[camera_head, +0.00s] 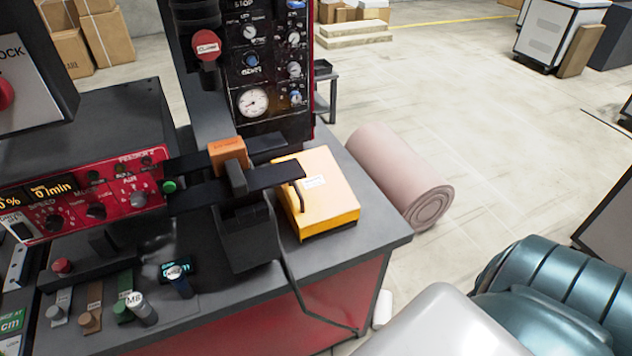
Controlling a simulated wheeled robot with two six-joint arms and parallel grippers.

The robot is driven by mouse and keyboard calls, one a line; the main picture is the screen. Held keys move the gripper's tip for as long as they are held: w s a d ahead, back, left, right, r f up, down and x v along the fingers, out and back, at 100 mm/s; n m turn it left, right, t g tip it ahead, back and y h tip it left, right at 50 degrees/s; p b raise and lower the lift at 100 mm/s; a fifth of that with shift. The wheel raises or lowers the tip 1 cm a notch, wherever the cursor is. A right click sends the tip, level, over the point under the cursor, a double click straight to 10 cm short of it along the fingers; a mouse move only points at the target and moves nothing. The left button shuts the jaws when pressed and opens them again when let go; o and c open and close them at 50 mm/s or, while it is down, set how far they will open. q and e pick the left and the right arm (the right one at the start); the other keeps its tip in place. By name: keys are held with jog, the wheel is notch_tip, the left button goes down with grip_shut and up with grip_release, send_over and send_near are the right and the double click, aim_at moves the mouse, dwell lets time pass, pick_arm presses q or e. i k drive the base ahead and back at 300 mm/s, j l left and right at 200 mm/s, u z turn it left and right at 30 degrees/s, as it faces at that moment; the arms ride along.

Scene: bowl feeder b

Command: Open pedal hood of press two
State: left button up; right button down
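A yellow-orange box-like hood (322,205) with a white label and a dark handle (297,195) sits on the right part of the grey bench top. It looks shut; its underside and anything beneath it are hidden. The press (255,60) behind it has a dark panel with a gauge, several knobs and a red button. I cannot read a number that marks it as press two. Neither of my grippers shows in the head view.
Black bars with an orange block (228,152) stand left of the hood, one bar end close to its handle. A red control panel (90,195) is at left. A pink roll (390,170) lies on the floor. A teal ribbed object (560,290) is at lower right.

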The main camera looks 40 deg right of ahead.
aim_at(321, 200)
jog(key=z, duration=0.8)
